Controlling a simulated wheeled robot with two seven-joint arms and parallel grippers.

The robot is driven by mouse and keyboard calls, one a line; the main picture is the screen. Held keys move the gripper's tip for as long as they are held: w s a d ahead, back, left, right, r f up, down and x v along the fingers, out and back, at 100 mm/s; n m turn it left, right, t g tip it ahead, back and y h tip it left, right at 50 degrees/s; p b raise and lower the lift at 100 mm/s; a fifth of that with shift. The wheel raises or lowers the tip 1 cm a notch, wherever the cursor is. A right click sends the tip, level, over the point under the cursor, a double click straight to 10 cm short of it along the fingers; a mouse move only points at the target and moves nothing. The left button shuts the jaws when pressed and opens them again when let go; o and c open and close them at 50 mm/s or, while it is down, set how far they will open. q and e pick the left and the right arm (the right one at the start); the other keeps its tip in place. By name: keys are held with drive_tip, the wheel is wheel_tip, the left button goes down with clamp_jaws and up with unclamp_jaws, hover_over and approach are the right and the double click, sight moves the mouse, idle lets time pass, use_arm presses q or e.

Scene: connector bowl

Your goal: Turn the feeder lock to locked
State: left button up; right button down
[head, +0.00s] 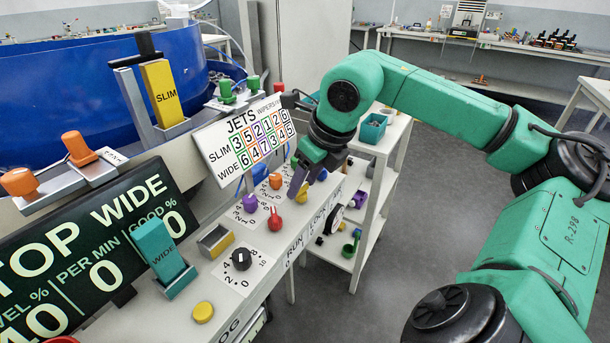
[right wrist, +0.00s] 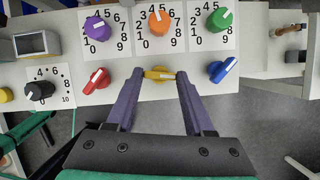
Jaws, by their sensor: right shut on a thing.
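A yellow knob (right wrist: 160,73) sits in the front row of the control panel, between a red knob (right wrist: 97,79) and a blue knob (right wrist: 223,69). In the right wrist view its pale pointer line lies roughly crosswise, from finger to finger. My right gripper (right wrist: 160,76) is shut on the yellow knob, with one purple finger at each end. In the head view the right gripper (head: 300,182) partly covers the yellow knob (head: 305,192). My left gripper is out of view.
Purple (right wrist: 97,28), orange (right wrist: 159,22) and green (right wrist: 219,18) numbered dials stand just behind the front row. A black dial (head: 241,259) is to the left. A jets chart (head: 245,140) stands behind the panel, and a shelf cart (head: 385,160) beyond it.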

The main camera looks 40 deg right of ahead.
drive_tip(key=shift+r+m+h+p, duration=0.2)
drive_tip(key=shift+m+h+p, duration=0.2)
drive_tip(key=shift+m+p, duration=0.4)
drive_tip(key=shift+a+f+m+h+p, duration=0.1)
drive_tip(key=shift+m+h+p, duration=0.3)
drive_tip(key=shift+m, duration=0.6)
drive_tip(key=shift+f+m, duration=0.1)
drive_tip(key=shift+m, duration=0.6)
drive_tip(key=shift+a+m+g+h, duration=0.15)
drive_tip(key=shift+m+g+h, duration=0.15)
drive_tip(key=shift+m+h, duration=0.5)
drive_tip(key=shift+m, duration=0.3)
drive_tip(key=shift+c, duration=1.4)
unclamp_jaws()
